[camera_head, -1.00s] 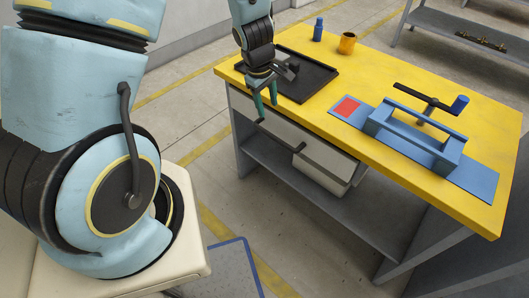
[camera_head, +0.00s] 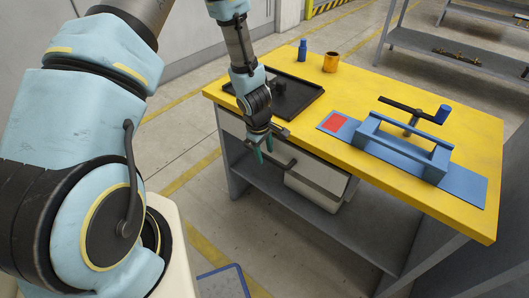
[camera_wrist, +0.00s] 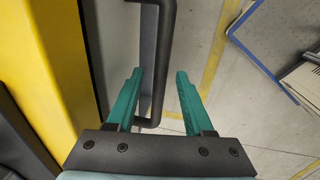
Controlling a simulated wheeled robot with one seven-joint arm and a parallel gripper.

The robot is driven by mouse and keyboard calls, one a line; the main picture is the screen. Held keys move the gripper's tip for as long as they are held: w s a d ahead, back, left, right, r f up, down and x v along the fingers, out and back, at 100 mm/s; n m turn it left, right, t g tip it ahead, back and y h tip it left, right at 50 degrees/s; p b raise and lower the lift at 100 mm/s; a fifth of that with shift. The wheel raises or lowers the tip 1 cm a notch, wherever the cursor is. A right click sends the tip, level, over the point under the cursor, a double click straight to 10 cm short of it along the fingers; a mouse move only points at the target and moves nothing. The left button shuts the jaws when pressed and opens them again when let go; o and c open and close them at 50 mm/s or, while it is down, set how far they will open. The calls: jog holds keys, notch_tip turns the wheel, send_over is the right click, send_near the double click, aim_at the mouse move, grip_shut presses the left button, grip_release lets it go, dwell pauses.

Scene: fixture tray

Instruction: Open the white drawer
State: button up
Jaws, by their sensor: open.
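The white drawer (camera_head: 316,170) is set under the front edge of the yellow bench, and its front looks close to flush with it. Its dark bar handle (camera_head: 292,163) stands out from the front. My gripper (camera_head: 264,153) is at the left part of the handle, pointing down with green fingers. In the wrist view my gripper (camera_wrist: 160,75) is open. The dark handle (camera_wrist: 164,40) runs into the space between the fingers, and its bent end lies between them. The pale drawer front (camera_wrist: 120,45) is to the left. I cannot tell whether either finger touches the handle.
The yellow bench top (camera_head: 400,185) carries a black tray (camera_head: 303,98), a blue bottle (camera_head: 302,50), an orange mug (camera_head: 331,62) and a blue fixture (camera_head: 405,145). A grey lower shelf (camera_head: 310,215) lies below. The floor in front is mostly open, with a blue-edged panel (camera_head: 222,283).

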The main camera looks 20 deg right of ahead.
grip_shut()
dwell(0.4)
dwell(1.1)
